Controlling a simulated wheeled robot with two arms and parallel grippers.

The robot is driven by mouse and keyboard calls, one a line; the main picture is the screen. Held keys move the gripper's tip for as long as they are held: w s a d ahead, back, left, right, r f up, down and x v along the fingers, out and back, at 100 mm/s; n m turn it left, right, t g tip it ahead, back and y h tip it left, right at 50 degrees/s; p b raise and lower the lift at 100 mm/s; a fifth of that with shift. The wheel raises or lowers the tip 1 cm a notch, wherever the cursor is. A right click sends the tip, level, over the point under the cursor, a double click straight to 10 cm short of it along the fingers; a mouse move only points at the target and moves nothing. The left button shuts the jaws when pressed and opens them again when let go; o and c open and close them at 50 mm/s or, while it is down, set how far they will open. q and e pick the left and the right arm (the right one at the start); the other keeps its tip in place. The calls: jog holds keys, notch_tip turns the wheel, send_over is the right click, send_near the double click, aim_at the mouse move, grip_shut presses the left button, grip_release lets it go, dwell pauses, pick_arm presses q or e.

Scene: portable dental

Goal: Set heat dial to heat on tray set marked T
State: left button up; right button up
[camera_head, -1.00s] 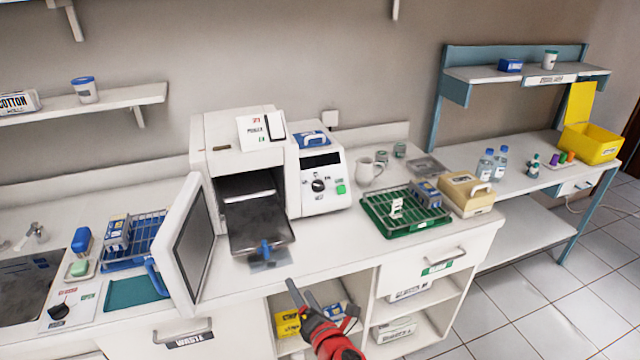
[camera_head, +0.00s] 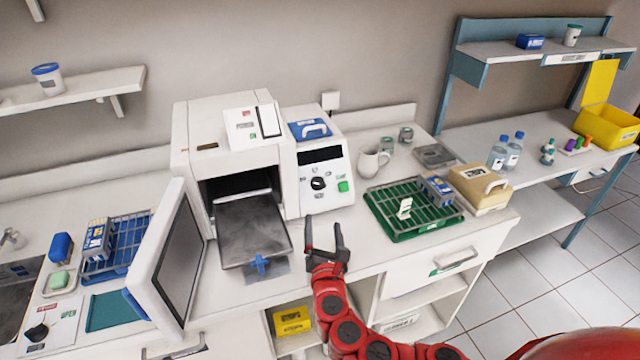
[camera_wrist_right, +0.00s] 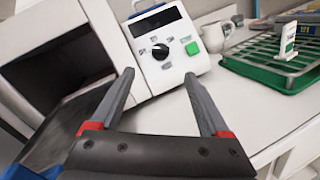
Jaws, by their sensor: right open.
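The heat dial (camera_head: 318,183) is a black knob on the white front panel of the sterilizer (camera_head: 325,165), below a dark display. It also shows in the right wrist view (camera_wrist_right: 160,51), ahead of the fingertips. My right gripper (camera_head: 325,224) is open and empty, in front of and below the panel, apart from the dial. In the right wrist view its two fingers (camera_wrist_right: 158,82) point toward the panel. A metal tray (camera_head: 252,235) sticks out of the open chamber, with a blue handle (camera_head: 259,264) at its front. My left gripper is out of view. No T mark is legible.
The sterilizer door (camera_head: 172,262) stands open to the left. A green button (camera_head: 343,186) sits beside the dial. A mug (camera_head: 372,162) and a green rack (camera_head: 395,232) with a white tag stand to the right. Bare counter lies below the panel.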

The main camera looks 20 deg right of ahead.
aim_at(320, 185)
jog(key=x, duration=1.3)
jog(key=shift+w+d+r+p, duration=0.1)
jog(key=shift+w+d+p, duration=0.1)
jog(key=shift+w+p, duration=0.15)
jog(key=shift+x, duration=0.75)
grip_shut()
